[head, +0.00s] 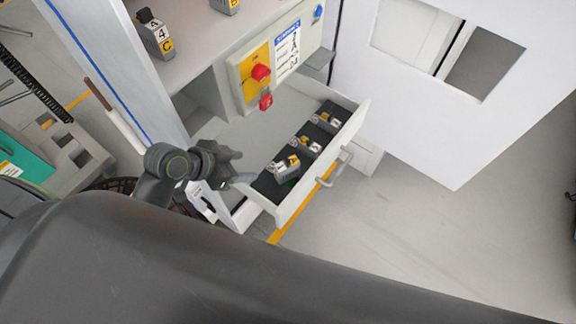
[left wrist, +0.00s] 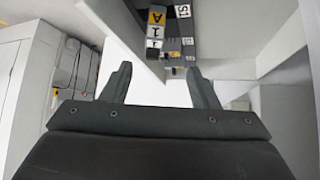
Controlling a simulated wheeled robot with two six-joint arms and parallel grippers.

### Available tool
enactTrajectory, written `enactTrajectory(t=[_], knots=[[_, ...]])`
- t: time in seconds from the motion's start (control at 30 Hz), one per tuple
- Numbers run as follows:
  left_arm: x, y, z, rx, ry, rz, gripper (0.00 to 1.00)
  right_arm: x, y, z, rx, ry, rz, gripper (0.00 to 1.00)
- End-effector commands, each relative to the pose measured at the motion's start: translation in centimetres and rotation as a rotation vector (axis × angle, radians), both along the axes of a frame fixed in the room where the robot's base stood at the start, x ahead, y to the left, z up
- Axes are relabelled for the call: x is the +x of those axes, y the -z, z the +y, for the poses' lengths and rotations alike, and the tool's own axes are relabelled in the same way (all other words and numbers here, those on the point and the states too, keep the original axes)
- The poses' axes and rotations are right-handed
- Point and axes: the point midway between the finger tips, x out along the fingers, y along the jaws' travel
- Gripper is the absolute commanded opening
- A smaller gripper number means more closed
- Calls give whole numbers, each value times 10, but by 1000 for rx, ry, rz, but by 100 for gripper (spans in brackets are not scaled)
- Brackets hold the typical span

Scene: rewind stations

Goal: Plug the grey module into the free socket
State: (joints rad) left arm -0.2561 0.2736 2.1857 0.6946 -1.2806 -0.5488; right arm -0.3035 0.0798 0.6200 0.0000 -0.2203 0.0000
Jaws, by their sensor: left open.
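Several grey modules with yellow and white labels are in view. In the head view, one module (head: 286,167) is at the near end of the open drawer (head: 300,198), with others (head: 306,145) behind it. A module marked A and 1 (left wrist: 155,30) shows in the left wrist view, beyond the fingertips. My left gripper (head: 243,166) is open and empty, left of the nearest drawer module and apart from it. Its fingers also show in the left wrist view (left wrist: 159,70). I cannot make out a free socket.
A control panel (head: 250,84) with a yellow plate, red knob and red padlock faces the drawer from above. A white cabinet side (head: 100,60) rises left of my left gripper. A drawer handle (head: 338,169) sticks out at the front. The floor (head: 400,190) to the right is clear.

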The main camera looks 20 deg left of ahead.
Motion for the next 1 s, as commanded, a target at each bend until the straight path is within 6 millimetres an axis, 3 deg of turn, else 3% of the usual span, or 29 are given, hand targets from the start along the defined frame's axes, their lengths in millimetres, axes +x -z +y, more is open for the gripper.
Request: enactTrajectory(t=[0.07, 0.17, 0.7, 1.0], knots=[[2, -12, -6, -5, 47, -30, 55, -2, 0, 0, 0, 0, 3, 36], [5, -14, -12, -13, 68, -42, 55, -2, 0, 0, 0, 0, 3, 36], [54, 53, -58, -14, 66, -39, 55, 2, 2, 0, 0, 0, -2, 36], [67, 70, -68, -11, 66, -40, 55, 3, 2, 0, 0, 0, -4, 36]])
